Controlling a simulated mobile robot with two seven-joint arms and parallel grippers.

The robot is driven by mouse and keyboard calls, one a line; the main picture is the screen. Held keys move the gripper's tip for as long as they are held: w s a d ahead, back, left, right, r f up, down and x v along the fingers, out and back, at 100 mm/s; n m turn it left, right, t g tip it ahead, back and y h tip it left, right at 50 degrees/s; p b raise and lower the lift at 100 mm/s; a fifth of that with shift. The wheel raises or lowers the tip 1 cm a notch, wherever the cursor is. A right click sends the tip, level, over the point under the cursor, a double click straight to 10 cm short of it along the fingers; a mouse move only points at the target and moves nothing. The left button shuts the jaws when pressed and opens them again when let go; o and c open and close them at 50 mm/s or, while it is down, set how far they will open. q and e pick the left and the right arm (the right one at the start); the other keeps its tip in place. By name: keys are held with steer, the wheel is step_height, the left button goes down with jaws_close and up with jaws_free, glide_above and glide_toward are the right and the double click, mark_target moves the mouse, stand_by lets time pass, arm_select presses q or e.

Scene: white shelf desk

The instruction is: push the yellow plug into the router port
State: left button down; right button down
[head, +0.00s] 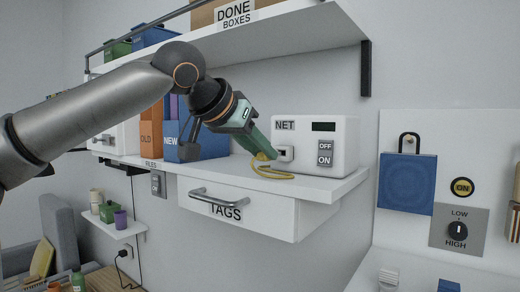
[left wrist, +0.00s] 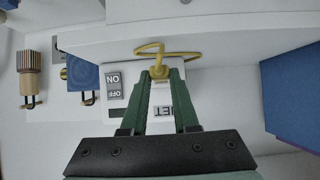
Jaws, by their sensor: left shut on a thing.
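The white router box (head: 340,140), labelled NET, stands on the shelf, with its port (head: 285,153) low on the left of its front face. My left gripper (head: 266,154) comes down from the upper left, and its green fingers end just left of the port. In the left wrist view the fingers (left wrist: 160,78) are shut on the yellow plug (left wrist: 159,72). The plug's yellow cable (head: 272,173) loops on the shelf below the fingertips. The plug is mostly hidden by the fingers in the head view; it looks a little apart from the port. My right gripper is not in view.
The router has OFF and ON switches (head: 325,153) on its right side. Blue and orange binders (head: 202,146) stand left on the shelf, behind my arm. A TAGS drawer (head: 238,210) hangs below, and an upper shelf (head: 290,35) runs above.

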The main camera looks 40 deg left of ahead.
arm_select(q)
steer(key=shift+w+a, duration=0.15)
steer(key=shift+w, duration=1.25)
steer(key=c, duration=0.6)
jaws_free()
steer(key=v, duration=1.2)
steer(key=shift+r, duration=0.2)
steer(key=shift+s, duration=0.15)
